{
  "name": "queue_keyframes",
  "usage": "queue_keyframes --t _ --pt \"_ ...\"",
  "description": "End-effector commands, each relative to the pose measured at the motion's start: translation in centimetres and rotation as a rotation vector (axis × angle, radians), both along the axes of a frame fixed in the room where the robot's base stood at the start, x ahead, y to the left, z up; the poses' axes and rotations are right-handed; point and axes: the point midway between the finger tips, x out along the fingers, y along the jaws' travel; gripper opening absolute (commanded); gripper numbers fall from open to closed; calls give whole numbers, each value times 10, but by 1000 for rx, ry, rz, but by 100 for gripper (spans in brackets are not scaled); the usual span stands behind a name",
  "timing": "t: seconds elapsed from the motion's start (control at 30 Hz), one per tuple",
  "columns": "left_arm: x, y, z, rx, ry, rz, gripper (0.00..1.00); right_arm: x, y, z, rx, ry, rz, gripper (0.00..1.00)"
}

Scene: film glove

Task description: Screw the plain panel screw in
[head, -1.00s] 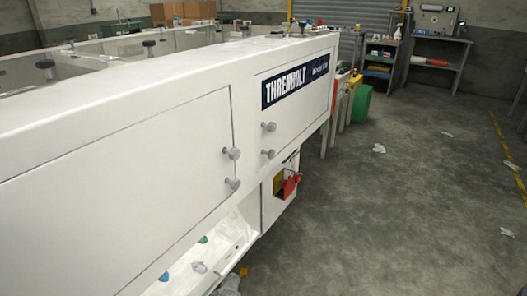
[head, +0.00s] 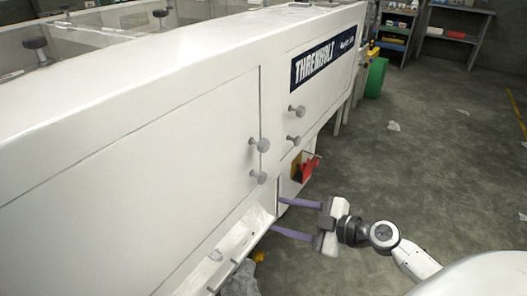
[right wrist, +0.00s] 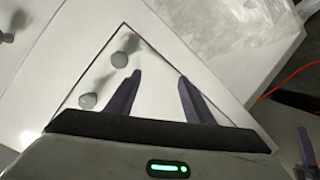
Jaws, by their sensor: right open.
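Several grey round-headed panel screws stick out of the white machine's front. Two are at the right edge of the left panel, an upper screw (head: 258,145) and a lower screw (head: 257,177). Two more, an upper one (head: 296,111) and a lower one (head: 293,140), are at the left edge of the lettered panel (head: 330,85). I cannot tell which is the plain one. My right gripper (head: 278,215) is open and empty, below the screws and near the machine's lower ledge. In the right wrist view its fingers (right wrist: 158,76) point toward a panel with two screws (right wrist: 119,60) (right wrist: 88,101).
A red part (head: 308,168) sits on the machine's lower side, just above my right gripper. The open lower ledge (head: 225,248) runs to the left. Shelves (head: 455,35) stand at the back right. The grey floor (head: 450,150) to the right is mostly clear, with scraps.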

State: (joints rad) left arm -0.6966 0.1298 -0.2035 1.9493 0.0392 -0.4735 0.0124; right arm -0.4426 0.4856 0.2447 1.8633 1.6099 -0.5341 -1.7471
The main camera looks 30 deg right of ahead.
Motion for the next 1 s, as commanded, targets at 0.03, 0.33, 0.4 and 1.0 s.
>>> queue_keyframes --t 0.03,0.33,0.4,1.0 --pt "0 0 1 0 -1 0 0 12 -15 28 -35 -84 13 48" --pt "9 -1 6 -3 -19 0 0 37 -59 124 -160 -387 25 48" --pt "11 -1 9 -2 -23 0 0 41 -60 130 -166 -405 25 48" --pt "2 9 19 5 -3 16 0 124 -25 131 -166 -405 24 48"
